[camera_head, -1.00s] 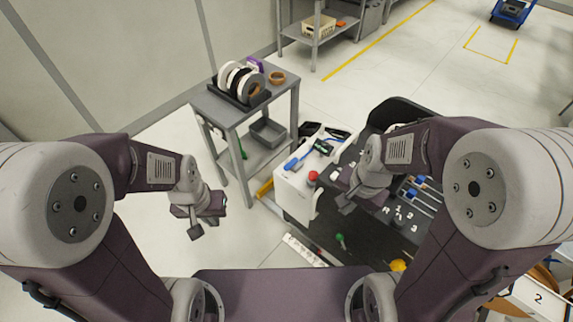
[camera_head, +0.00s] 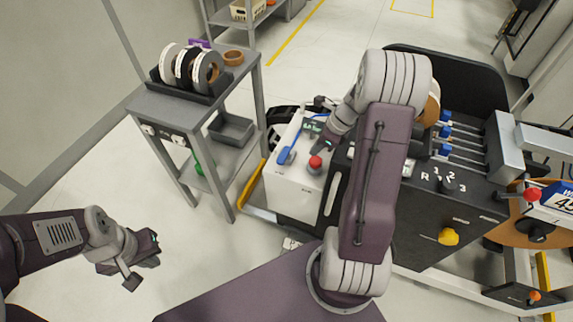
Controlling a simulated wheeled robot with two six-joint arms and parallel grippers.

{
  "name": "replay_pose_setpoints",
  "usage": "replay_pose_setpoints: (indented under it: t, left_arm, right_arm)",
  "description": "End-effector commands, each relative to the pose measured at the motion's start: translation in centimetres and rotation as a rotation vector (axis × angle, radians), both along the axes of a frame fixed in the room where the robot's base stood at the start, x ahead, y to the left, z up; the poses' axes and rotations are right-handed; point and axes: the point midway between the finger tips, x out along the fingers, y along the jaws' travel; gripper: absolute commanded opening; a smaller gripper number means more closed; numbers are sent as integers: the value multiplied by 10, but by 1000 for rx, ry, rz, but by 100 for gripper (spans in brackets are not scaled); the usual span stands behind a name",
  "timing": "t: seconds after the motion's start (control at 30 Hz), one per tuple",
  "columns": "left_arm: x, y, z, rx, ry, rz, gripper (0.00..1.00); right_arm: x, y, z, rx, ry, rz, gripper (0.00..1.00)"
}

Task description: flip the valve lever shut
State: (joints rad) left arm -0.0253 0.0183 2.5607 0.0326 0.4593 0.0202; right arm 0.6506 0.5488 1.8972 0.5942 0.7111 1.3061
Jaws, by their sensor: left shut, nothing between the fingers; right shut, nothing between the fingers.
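A blue lever (camera_head: 287,155), which looks like the valve lever, is on top of the white cabinet (camera_head: 290,196), near its left edge. A red push button (camera_head: 315,162) stands to its right on the same top. My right gripper (camera_head: 319,149) is shut and empty. It is low over the cabinet top, just behind the red button and to the right of the blue lever. I cannot tell whether it touches anything. My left gripper (camera_head: 131,281) is shut and empty, over the floor at the lower left, far from the lever.
A grey cart (camera_head: 162,106) with tape rolls (camera_head: 190,66) stands left of the cabinet. The black machine panel (camera_head: 440,215) with a yellow knob (camera_head: 448,237) is to the right. My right forearm hides part of the machine. Floor between cart and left arm is clear.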

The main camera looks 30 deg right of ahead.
Motion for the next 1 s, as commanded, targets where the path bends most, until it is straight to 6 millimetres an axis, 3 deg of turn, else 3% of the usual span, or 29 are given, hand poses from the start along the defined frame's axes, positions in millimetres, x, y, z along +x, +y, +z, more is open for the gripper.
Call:
replay_pose_setpoints:
  t: [0.37, 0.83, 1.0]
  left_arm:
    - [0, 0, -2, 0, -1, 0, 0]
    - [0, 0, -38, 0, 0, 0, 0]
    - [0, 0, -35, 0, 0, 0, 0]
  right_arm:
    - [1, 2, -5, 0, 1, 3, 0]
    - [27, 26, -96, 0, 3, 4, 0]
    - [48, 44, -92, -4, -1, 7, 0]
